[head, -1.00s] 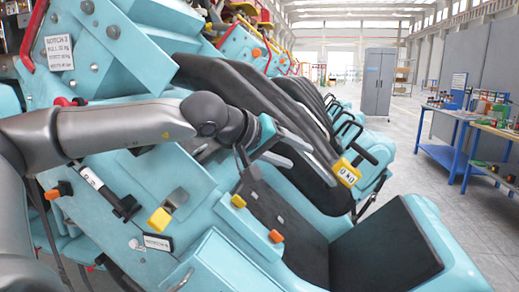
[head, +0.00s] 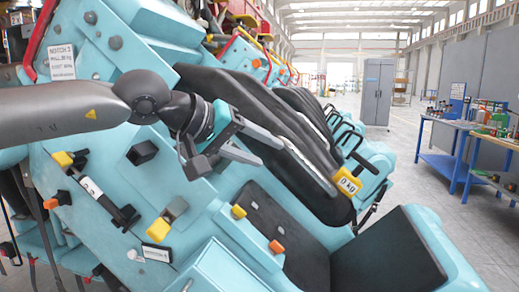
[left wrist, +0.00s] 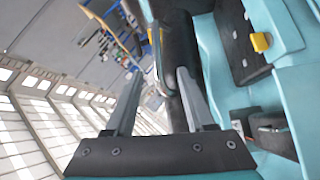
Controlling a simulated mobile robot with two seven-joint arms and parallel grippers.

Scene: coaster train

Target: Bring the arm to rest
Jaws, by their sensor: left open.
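My left arm comes in from the left in the head view. Its gripper (head: 270,147) is open and empty, in front of the black padded restraint (head: 262,112) of the light blue coaster seat. In the left wrist view the two fingers of the left gripper (left wrist: 158,98) stand apart with nothing between them. The black restraint (left wrist: 178,50) shows beyond them. A yellow tag marked "0 KG" (head: 346,182) hangs at the restraint's lower end. My right gripper is not in view.
The light blue seat side carries a yellow block (head: 158,229), orange knobs and a white "NOTCH 3" label (head: 61,62). A blue workbench (head: 445,160) with items stands at the right. A grey cabinet (head: 378,92) stands farther back. The aisle floor between is clear.

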